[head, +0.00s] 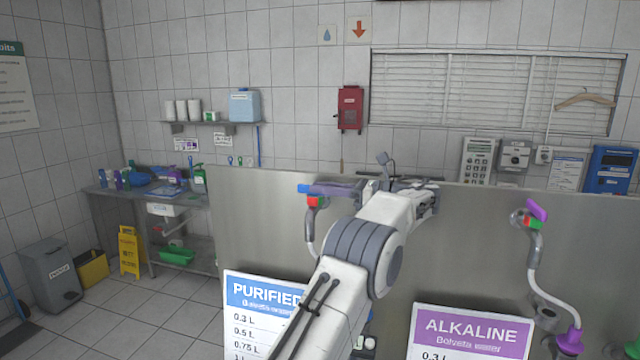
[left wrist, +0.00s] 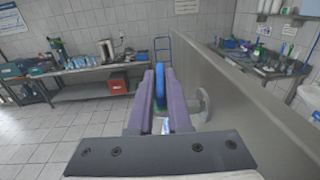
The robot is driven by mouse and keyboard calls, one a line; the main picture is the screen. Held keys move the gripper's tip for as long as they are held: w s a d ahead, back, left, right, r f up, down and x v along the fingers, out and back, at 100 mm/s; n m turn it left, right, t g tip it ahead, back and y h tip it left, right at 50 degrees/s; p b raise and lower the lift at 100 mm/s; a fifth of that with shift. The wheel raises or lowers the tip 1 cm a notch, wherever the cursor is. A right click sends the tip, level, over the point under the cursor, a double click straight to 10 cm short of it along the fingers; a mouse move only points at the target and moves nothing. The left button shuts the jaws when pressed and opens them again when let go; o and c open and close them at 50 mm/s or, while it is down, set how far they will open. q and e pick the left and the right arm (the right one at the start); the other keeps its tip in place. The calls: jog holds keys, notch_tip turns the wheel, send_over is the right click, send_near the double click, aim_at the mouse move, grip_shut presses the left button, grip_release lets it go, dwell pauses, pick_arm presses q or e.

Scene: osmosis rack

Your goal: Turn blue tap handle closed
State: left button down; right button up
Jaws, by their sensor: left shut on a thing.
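The blue tap handle (head: 303,188) sits on top of the left tap (head: 310,230), which has red and green parts below the handle and a grey spout. My left gripper (head: 318,188) reaches it from the right, its purple fingers level. It is shut on the handle. In the left wrist view the blue handle (left wrist: 161,72) shows between the two purple fingertips, with a bit of green below it. The fingers hide part of the handle. My right gripper is in neither view.
A metal panel (head: 255,215) stands behind the tap, with a blue PURIFIED sign (head: 255,293) and a purple ALKALINE sign (head: 470,330). Another tap with a purple handle (head: 537,210) is at the right. A sink table (head: 150,205) stands at the left.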

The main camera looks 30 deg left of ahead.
pick_arm(q)
jog(key=shift+d+f+n+g, duration=0.15)
jog(key=shift+n+g, duration=0.25)
jog(key=shift+g, duration=0.4)
jog(key=c, duration=1.2)
grip_release()
jog(key=o, duration=0.3)
jog(key=shift+d, duration=0.15)
jog(key=shift+o, duration=0.2)
jog(key=shift+a, duration=0.2)
